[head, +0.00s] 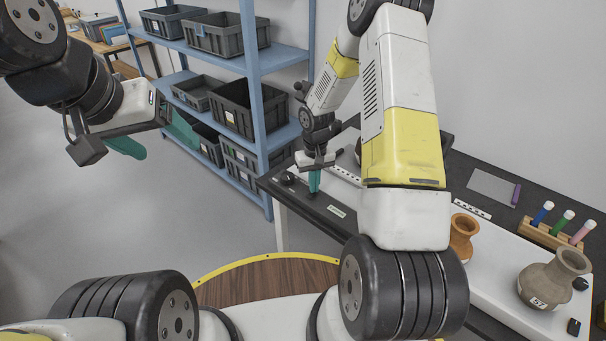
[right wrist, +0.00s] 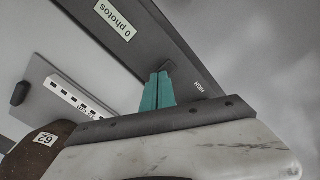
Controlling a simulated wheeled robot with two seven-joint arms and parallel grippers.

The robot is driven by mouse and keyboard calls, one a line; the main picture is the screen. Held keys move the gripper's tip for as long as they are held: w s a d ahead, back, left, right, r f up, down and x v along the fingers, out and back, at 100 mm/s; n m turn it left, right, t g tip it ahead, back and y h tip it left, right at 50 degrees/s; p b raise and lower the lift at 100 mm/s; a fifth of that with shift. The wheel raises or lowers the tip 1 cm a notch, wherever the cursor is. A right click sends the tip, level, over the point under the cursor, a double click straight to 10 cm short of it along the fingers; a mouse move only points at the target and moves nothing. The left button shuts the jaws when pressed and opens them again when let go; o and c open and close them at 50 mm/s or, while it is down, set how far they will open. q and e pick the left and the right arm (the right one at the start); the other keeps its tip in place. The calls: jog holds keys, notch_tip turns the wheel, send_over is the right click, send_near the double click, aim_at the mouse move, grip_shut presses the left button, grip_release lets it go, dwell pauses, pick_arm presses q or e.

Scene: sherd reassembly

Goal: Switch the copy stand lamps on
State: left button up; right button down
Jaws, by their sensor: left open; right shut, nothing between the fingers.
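My right gripper (head: 314,183) is shut and empty, its teal fingertips low over the dark front strip (head: 325,203) of the table at centre. In the right wrist view the closed fingertips (right wrist: 158,90) are over the same dark strip, close to a small dark part (right wrist: 199,87) and small lettering. I cannot tell whether they touch it. A label reading "0 photos" (right wrist: 115,20) is on the strip. The copy stand lamps are not recognisable; my right arm hides much of the table. My left gripper (head: 153,139) is open and empty over the floor at left.
A brown piece marked 62 (right wrist: 44,142) lies near a scale bar (right wrist: 78,99). An orange pot (head: 463,238), a grey pot marked 57 (head: 552,280) and a marker rack (head: 550,235) stand at right. A blue shelf (head: 252,90) with grey crates stands behind.

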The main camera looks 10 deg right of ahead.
jog(key=shift+f, duration=0.2)
jog(key=shift+r, duration=3.5)
jog(key=s+r+t, duration=0.1)
jog(key=s+r, duration=0.3)
jog(key=r, duration=0.5)
jog(key=s+r+t, duration=0.2)
jog(key=s+r, duration=0.1)
jog(key=r, duration=0.7)
jog(key=s+a+r+t+y, duration=0.1)
jog(key=s+r, duration=0.4)
jog(key=s, duration=0.3)
jog(key=s+a+r+m+t+y, duration=0.1)
jog(key=s+r+t, duration=0.1)
jog(key=s+r, duration=0.3)
jog(key=s, duration=0.4)
jog(key=shift+s+r, duration=0.15)
